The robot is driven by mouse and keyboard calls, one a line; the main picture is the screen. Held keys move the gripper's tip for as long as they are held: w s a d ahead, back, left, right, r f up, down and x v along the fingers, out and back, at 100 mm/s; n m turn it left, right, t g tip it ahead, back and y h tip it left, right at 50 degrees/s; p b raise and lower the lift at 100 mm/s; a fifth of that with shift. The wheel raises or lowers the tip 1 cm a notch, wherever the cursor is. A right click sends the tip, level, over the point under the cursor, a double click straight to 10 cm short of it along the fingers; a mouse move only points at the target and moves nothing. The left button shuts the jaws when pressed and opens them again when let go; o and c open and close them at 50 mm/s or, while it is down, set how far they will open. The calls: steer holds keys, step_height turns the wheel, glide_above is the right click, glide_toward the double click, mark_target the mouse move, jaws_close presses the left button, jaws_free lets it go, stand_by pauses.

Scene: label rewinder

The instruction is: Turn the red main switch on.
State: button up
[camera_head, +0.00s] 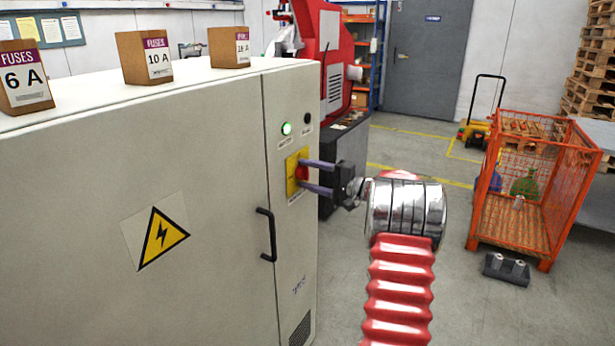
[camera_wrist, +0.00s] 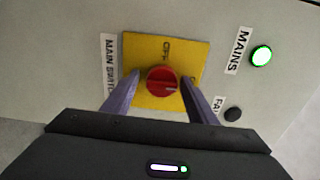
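The red main switch (camera_head: 302,173) is a round knob on a yellow plate (camera_head: 292,177) at the right part of the cabinet front. A MAIN SWITCH label is at the left. My gripper (camera_head: 304,176) is open, its two purple fingers reaching toward the plate. In the wrist view, the fingers stand on either side of the knob with narrow gaps; I cannot tell if either touches. The fingers hide the plate's lower corners.
The MAINS lamp (camera_wrist: 261,55) glows green, and a dark FAULT-side lamp (camera_wrist: 233,114) is beside it. A black door handle (camera_head: 266,234) sticks out left of the switch. Fuse boxes (camera_head: 143,57) stand on the cabinet top. An orange mesh crate (camera_head: 545,190) stands at right.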

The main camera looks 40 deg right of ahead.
steer(key=shift+s+r, duration=0.1)
steer(key=v, duration=1.3)
steer(key=shift+s+d, duration=0.15)
steer(key=shift+s, duration=0.1)
stand_by(0.4)
